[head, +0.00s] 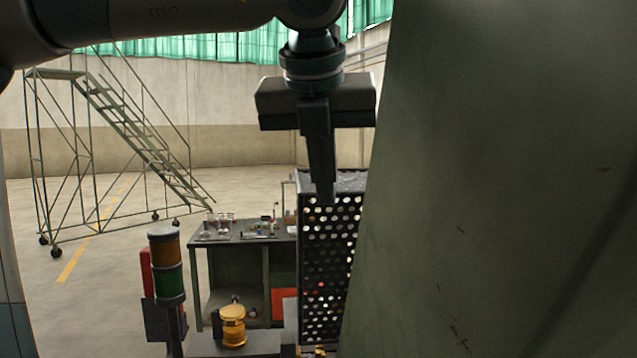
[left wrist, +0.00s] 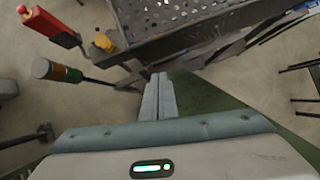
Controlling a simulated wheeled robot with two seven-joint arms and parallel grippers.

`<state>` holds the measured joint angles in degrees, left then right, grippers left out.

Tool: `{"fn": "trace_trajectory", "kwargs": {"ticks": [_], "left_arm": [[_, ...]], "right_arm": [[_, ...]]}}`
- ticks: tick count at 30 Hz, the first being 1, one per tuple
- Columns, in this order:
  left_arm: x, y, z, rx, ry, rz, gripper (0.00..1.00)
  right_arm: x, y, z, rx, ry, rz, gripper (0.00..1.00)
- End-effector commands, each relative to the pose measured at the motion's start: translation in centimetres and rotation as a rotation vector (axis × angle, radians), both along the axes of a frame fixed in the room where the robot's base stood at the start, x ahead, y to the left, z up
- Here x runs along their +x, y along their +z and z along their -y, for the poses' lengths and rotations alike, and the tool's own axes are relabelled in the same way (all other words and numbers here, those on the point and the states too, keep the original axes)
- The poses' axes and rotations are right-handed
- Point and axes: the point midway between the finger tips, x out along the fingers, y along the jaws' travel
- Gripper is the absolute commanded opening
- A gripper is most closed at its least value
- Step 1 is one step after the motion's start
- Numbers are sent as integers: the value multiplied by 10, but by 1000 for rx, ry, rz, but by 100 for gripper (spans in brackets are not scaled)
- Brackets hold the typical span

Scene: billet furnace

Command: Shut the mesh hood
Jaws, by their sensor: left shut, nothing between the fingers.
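The mesh hood (head: 330,265) is a dark box-like guard with a side of round holes, at the lower middle of the head view. Its right part is hidden behind a large green panel. In the left wrist view a perforated dark part (left wrist: 180,18) shows at the top. My left gripper (head: 326,198) points down, shut and empty, and overlaps the hood's top edge in the head view. In the left wrist view its closed fingers (left wrist: 160,82) end just below the dark frame; I cannot tell whether they touch it. My right gripper is not in view.
The large green panel (head: 500,200) fills the right side. A signal light (head: 167,265) and a yellow-orange knob (head: 233,325) stand at lower left. Behind are a bench (head: 225,240) with small items and a rolling staircase (head: 130,130). Open floor lies left.

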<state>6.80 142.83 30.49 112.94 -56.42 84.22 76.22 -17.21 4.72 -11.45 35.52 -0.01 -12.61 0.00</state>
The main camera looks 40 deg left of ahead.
Motion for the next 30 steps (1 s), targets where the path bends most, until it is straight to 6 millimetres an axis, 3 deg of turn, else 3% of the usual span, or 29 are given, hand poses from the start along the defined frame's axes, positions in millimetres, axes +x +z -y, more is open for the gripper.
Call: {"fn": "trace_trajectory", "kwargs": {"ticks": [4, 9, 22, 30], "left_arm": [[10, 32, -9, 163, 157, 104, 0], [14, 54, -11, 239, 247, 187, 0], [14, 57, -13, 245, 259, 199, 0], [21, 48, -22, 245, 259, 198, 0]], "right_arm": [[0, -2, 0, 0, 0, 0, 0], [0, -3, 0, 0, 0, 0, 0], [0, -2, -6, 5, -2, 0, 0], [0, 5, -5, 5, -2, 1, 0]]}}
